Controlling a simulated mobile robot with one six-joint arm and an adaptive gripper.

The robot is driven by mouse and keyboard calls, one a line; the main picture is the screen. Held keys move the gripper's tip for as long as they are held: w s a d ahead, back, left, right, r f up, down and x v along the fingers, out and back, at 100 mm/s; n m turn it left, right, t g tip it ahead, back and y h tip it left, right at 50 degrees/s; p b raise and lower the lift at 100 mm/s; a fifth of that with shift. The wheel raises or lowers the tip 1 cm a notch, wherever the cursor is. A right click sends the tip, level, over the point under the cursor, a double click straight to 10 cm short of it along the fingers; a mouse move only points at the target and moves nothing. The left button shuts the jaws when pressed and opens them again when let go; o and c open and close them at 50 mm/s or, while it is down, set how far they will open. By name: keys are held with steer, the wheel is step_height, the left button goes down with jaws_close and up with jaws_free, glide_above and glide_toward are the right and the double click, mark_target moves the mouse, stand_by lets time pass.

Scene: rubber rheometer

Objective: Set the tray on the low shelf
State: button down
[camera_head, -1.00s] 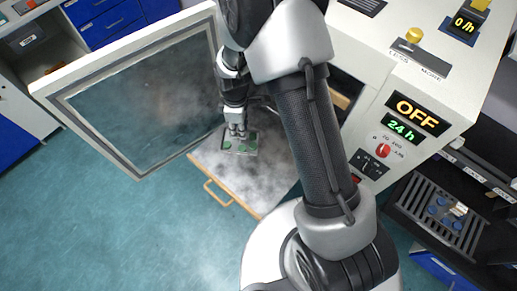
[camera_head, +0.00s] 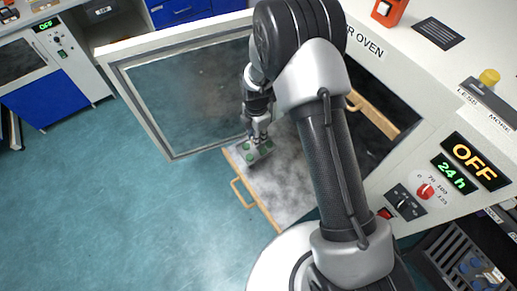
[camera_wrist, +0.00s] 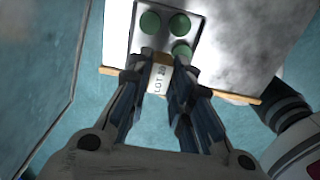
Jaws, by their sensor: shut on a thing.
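The tray (camera_head: 251,159) is a small metal plate with green discs on it and a pale tab marked LOT. My gripper (camera_head: 258,138) is shut on this tab; in the wrist view the fingers (camera_wrist: 160,76) pinch it from both sides, and the tray (camera_wrist: 165,40) extends beyond them. The low shelf (camera_head: 292,190) is a pale pulled-out panel with a wooden front edge and handle. In the head view the tray appears over the shelf's left part; I cannot tell whether it touches. The shelf (camera_wrist: 240,45) also shows behind the tray in the wrist view.
The oven door (camera_head: 190,95) stands open left of the shelf. A second shelf's wooden front (camera_head: 370,115) shows inside the oven, partly behind my arm. The oven's control panel (camera_head: 465,165) is at right. Open floor (camera_head: 130,220) lies at left.

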steer(key=shift+f+b, duration=0.8)
steer(key=shift+f, duration=3.2)
steer(key=shift+f, duration=0.2)
steer(key=c, duration=1.4)
jaws_free()
steer(key=shift+c, duration=0.2)
